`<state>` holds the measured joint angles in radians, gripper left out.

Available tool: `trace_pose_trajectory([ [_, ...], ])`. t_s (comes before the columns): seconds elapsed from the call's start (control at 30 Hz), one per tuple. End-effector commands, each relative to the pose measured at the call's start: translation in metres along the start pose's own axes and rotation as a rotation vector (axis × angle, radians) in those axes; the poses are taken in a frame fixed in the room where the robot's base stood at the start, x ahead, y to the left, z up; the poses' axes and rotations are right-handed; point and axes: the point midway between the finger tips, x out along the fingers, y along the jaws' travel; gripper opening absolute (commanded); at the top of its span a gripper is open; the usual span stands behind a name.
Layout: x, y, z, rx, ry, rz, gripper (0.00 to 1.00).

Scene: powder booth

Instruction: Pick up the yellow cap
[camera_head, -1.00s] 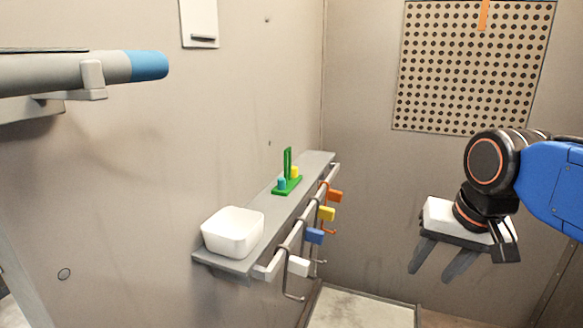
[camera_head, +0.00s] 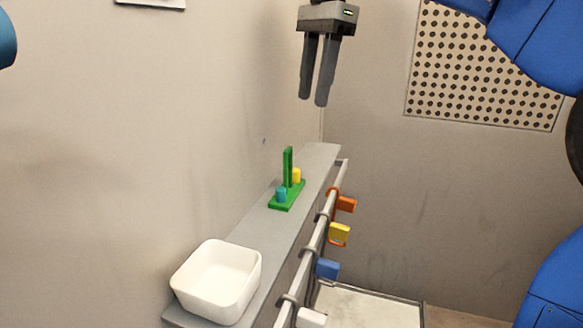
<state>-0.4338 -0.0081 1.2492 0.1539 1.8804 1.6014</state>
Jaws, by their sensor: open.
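The yellow cap (camera_head: 296,175) is small and sits on the green stand (camera_head: 287,198), on the far side of its upright green post. A teal cap (camera_head: 281,194) sits on the same stand on the near side of the post. The stand rests on the grey shelf (camera_head: 235,228) along the wall. My gripper (camera_head: 314,102) is open and empty, fingers pointing down, and shows above the stand and slightly right of it in the picture, apart from the yellow cap. The post partly covers the cap's left edge.
A white bin (camera_head: 217,282) stands on the near end of the shelf. A rail along the shelf front carries hooks with orange (camera_head: 346,204), yellow (camera_head: 340,234), blue (camera_head: 327,269) and white (camera_head: 311,318) tags. A perforated panel (camera_head: 480,75) is on the back wall.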

Motion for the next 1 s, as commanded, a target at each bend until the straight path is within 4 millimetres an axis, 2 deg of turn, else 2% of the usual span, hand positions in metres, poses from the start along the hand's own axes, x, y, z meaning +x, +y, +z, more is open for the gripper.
trace_pose_trajectory([
  [0.13, -0.003, -0.006, 0.008, 0.031, -0.003, 0.014, 0.42],
  [0.23, 0.004, -0.006, 0.009, 0.035, -0.004, 0.017, 0.42],
  [0.8, 0.101, -0.005, 0.009, 0.034, -0.004, 0.016, 0.42],
  [1.0, 0.116, -0.005, 0.009, 0.034, -0.003, 0.015, 0.42],
])
